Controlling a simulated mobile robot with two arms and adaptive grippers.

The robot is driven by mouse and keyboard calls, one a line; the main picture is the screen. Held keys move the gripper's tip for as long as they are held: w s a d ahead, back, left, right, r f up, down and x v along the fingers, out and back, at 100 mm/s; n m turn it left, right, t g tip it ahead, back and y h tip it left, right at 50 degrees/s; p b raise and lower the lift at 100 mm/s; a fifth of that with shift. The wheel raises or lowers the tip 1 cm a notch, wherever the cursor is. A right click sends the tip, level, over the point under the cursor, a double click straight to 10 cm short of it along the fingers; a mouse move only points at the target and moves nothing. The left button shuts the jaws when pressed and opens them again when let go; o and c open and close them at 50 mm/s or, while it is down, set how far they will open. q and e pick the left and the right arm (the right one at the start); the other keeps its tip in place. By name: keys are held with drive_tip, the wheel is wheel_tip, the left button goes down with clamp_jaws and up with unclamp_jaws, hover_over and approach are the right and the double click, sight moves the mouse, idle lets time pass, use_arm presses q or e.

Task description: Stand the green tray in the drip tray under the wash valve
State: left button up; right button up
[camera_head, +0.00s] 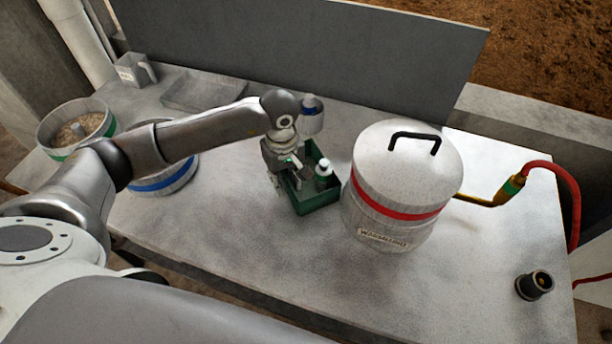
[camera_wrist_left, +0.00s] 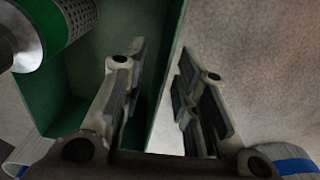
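The green tray (camera_head: 318,197) stands on the table left of the red-banded pot, with a small white and green container (camera_head: 323,170) in it. My left gripper (camera_head: 283,178) is down at the tray's left side. In the left wrist view the fingers (camera_wrist_left: 160,65) are apart, on either side of a green tray wall (camera_wrist_left: 172,30), one inside the tray and one outside. A gap shows between fingers and wall. A shallow grey tray (camera_head: 205,90) lies at the back left; I cannot tell whether it is the drip tray. I make out no wash valve. My right gripper is out of view.
The lidded red-banded pot (camera_head: 400,185) stands close right of the green tray. A blue-banded pot (camera_head: 165,180) and a green-banded pot (camera_head: 75,130) are left. A black fitting (camera_head: 534,285) is front right. The front table is clear.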

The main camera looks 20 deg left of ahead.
use_arm(q)
clamp_jaws()
drive_tip(key=shift+r, duration=0.15)
idle(0.4)
